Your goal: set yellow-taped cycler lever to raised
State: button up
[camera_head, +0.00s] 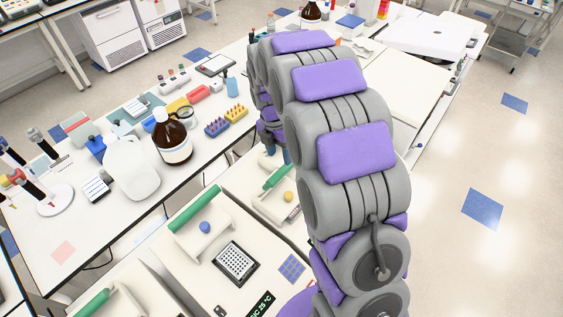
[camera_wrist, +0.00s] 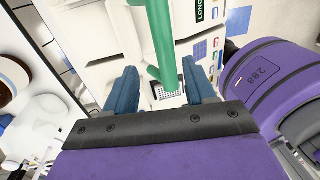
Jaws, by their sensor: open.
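Green-handled cyclers stand in a row in the head view. The one with a yellow round mark (camera_head: 289,197) is the farthest visible, partly hidden behind my arm. Its green lever (camera_head: 278,178) lies close below my gripper, whose fingers are mostly hidden in the head view. In the wrist view, my gripper (camera_wrist: 161,86) is open, with one blue finger on each side of a green lever bar (camera_wrist: 162,40). The bar runs between the fingers without clear contact. No yellow mark shows in the wrist view. The lever's height is hard to judge.
A cycler with a blue mark (camera_head: 205,227) and its own green lever (camera_head: 195,208) stands nearer. Another green lever (camera_head: 93,303) is at the bottom left. A brown bottle (camera_head: 172,137) and white jug (camera_head: 131,168) stand on the left bench. Floor at right is clear.

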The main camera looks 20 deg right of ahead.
aim_at(277, 176)
jog(key=f, duration=0.1)
jog(key=d+f, duration=0.1)
jog(key=f, duration=0.1)
jog(key=d+f, duration=0.1)
jog(key=f, duration=0.1)
jog(key=shift+s+d+f+p, duration=0.2)
jog(key=shift+s+d+p, duration=0.05)
jog(key=shift+s+p, duration=0.1)
jog(key=shift+a, duration=0.6)
jog(key=shift+c, duration=0.2)
jog(key=shift+a, duration=0.3)
jog(key=shift+c, duration=1.4)
jog(key=shift+d, duration=0.4)
jog(key=c, duration=0.5)
grip_shut()
